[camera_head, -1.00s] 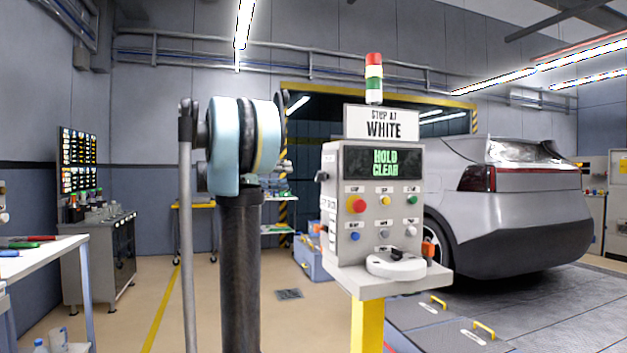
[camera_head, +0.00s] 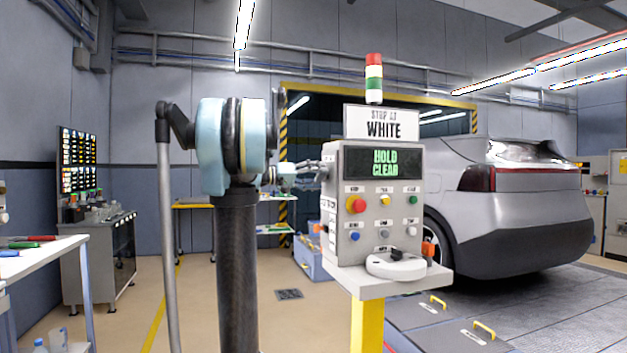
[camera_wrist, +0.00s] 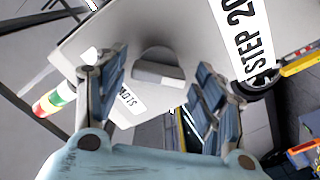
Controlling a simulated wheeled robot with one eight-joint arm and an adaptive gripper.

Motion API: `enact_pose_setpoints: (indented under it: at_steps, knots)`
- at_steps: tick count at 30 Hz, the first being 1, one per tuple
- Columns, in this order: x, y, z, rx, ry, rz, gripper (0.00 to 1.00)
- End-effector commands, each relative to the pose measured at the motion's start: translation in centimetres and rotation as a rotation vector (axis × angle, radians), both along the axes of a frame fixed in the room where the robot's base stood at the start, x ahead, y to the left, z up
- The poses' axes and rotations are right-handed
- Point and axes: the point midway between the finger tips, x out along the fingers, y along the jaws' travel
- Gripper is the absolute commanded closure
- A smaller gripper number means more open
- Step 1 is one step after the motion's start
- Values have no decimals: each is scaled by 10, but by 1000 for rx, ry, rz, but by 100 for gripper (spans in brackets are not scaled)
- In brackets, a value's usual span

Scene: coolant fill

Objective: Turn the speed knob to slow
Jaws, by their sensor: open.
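In the wrist view, the speed knob (camera_wrist: 158,73) is a pale grey round knob with a raised bar across it, on the side face of the control box. The bar lies roughly crosswise in the picture. A white label (camera_wrist: 129,98) beside it reads SLOW. My gripper (camera_wrist: 162,62) is open, with one finger on each side of the knob; contact cannot be told. In the head view, my gripper (camera_head: 308,168) is at the left side of the control box (camera_head: 345,236), and the knob cannot be made out there.
The box's screen (camera_head: 371,163) reads HOLD CLEAR. A stack light (camera_head: 374,78) stands above. A grey car (camera_head: 525,205) stands behind, right.

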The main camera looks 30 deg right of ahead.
Motion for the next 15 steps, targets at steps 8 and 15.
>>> enact_pose_setpoints:
  at_steps: [8,15]
  knots:
    - [-1,-3,0,0,0,0,37]
    - [-1,-2,0,0,0,0,77]
